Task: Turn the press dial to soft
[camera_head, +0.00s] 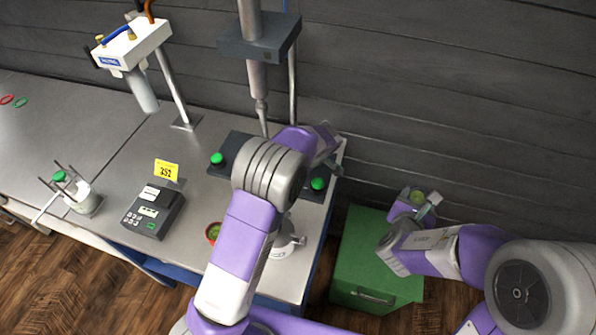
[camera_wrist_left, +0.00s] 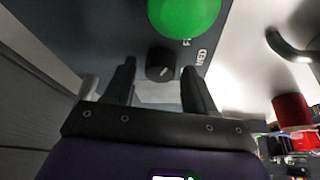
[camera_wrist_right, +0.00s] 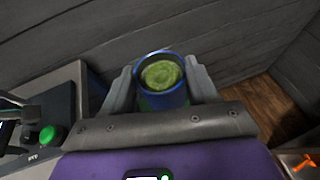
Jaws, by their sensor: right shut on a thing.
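The press (camera_head: 258,48) stands at the back of the bench, its dark base (camera_head: 236,148) partly hidden by my left arm. The small black round dial (camera_wrist_left: 160,67) shows in the left wrist view, beside a big green button (camera_wrist_left: 186,14) and the label MED (camera_wrist_left: 202,57). Its pale mark slants, and I cannot read which setting it points at. My left gripper (camera_wrist_left: 159,78) is open, its fingers to either side of the dial, apart from it. My right gripper (camera_wrist_right: 162,84) is shut on a blue cup (camera_wrist_right: 150,97) with green contents, held over the green cabinet.
The green cabinet (camera_head: 365,262) stands right of the bench. A keypad device (camera_head: 152,212) and a yellow 352 card (camera_head: 166,170) are on the bench (camera_head: 110,165). A red-rimmed cup (camera_head: 213,233) sits close to my left arm. A white tap unit (camera_head: 133,45) stands at the back left.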

